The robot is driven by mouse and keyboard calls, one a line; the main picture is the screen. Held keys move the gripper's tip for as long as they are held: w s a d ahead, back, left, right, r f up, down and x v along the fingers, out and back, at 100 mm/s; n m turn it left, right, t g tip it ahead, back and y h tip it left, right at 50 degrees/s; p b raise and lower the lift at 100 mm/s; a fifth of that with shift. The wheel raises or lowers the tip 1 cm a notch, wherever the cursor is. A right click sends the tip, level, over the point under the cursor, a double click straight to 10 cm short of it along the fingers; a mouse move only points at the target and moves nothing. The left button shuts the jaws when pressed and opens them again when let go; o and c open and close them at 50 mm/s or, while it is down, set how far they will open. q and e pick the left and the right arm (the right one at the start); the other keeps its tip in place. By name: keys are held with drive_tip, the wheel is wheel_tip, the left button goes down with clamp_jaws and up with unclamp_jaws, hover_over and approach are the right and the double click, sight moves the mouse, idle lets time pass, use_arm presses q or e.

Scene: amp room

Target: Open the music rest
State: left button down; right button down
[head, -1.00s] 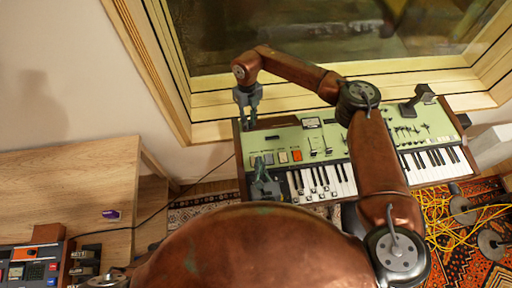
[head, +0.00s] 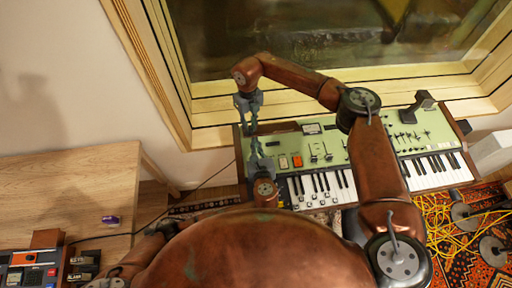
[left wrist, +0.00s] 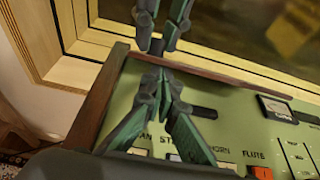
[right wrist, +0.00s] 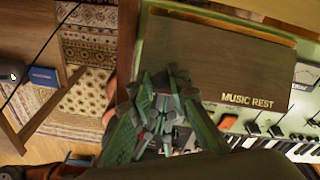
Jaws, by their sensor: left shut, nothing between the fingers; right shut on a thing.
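The music rest is a dark brown panel lettered MUSIC REST (right wrist: 225,62) on the left part of a pale green keyboard (head: 340,150). In the head view it shows only as a thin brown strip (head: 277,128) along the keyboard's back edge. My right gripper (head: 249,128) reaches down from above at the back left corner, shut at the left end of the rest; the exact contact is hidden. My left gripper (head: 254,142) is shut and empty, pointing toward the window just in front of the right one. In the left wrist view (left wrist: 157,75) its tips lie just below the right gripper's.
A window frame (head: 215,130) stands close behind the keyboard. Yellow cables (head: 455,225) lie on the rug at the right. My right arm crosses above the keyboard.

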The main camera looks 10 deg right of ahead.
drive_tip(key=shift+w+d+f, duration=0.25)
drive_tip(key=shift+d+f, duration=0.05)
drive_tip(key=shift+d, duration=0.15)
use_arm(q)
drive_tip(key=shift+w+r, duration=0.5)
drive_tip(key=shift+r, duration=0.35)
use_arm(e)
drive_tip(key=shift+s, duration=0.1)
drive_tip(key=c, duration=1.9)
unclamp_jaws()
drive_tip(key=shift+f, duration=0.1)
use_arm(q)
drive_tip(key=shift+w, duration=0.15)
use_arm(e)
drive_tip(key=shift+o, duration=0.3)
drive_tip(key=shift+a, duration=0.2)
drive_tip(key=shift+f, duration=0.1)
use_arm(q)
drive_tip(key=shift+f, duration=0.1)
use_arm(e)
drive_tip(key=shift+d, duration=0.1)
